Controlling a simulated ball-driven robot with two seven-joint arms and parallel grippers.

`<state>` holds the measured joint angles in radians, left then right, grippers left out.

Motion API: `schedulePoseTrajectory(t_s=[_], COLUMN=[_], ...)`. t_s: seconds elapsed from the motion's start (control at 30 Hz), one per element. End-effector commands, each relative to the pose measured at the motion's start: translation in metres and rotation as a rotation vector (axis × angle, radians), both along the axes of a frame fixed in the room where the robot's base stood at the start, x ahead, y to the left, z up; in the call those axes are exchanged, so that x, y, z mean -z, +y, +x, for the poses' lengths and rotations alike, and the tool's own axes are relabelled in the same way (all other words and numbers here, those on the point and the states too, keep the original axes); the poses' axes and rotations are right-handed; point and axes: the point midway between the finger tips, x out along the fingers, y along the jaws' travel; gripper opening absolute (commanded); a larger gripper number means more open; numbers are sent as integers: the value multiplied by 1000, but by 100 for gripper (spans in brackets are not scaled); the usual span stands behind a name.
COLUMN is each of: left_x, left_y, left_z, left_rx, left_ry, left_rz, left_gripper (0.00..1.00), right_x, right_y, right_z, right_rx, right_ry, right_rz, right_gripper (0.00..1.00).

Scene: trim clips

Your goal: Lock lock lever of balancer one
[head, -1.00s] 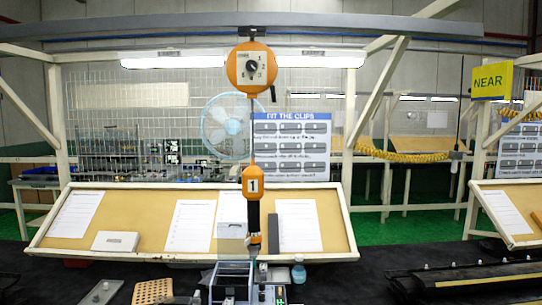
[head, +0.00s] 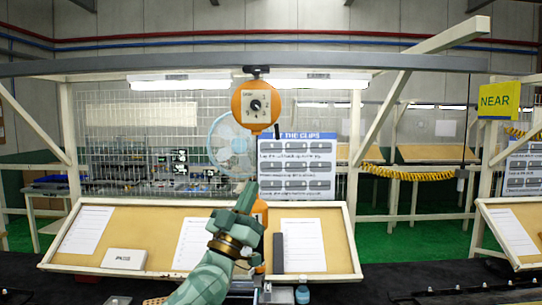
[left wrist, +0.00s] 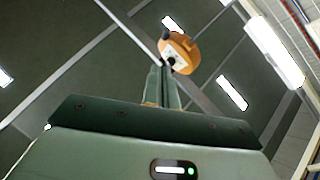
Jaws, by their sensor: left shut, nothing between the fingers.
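Balancer one is an orange round body (head: 250,104) with a numbered dial, hung from the overhead rail in the head view. A small dark lever (head: 276,130) sticks down at its lower right. The orange lower unit (head: 260,212) hangs below, mostly hidden by my gripper. My left gripper (head: 248,188) is shut and empty, fingers pointing up below the balancer body, apart from it in the picture. In the left wrist view the balancer (left wrist: 182,55) shows beyond the shut fingertips (left wrist: 164,76); a dark piece juts from its upper left. My right gripper is out of view.
A slanted tan board (head: 130,233) with papers stands behind the black bench (head: 400,275). A blue and white clip poster (head: 297,165) and a fan are behind the balancer. The overhead grey rail (head: 400,64) crosses above. The air beside the balancer is clear.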

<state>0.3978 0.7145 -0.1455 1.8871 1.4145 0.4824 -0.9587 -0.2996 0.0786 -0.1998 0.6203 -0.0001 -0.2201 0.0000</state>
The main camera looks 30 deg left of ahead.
Motion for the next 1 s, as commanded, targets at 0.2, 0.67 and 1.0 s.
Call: schedulePoseTrajectory(t_s=[0.2,0.67,1.0], left_x=[-20,-35,-88], left_y=[8,9,11], left_z=[-6,7,54], left_rx=[-6,-7,-6], left_ry=[-37,-38,-37], left_rz=[-35,-34,-34], left_gripper=[0,0,0], right_x=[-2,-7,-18], right_y=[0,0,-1], right_z=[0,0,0], right_rx=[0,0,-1], right_ry=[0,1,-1], right_rz=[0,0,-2], right_gripper=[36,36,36])
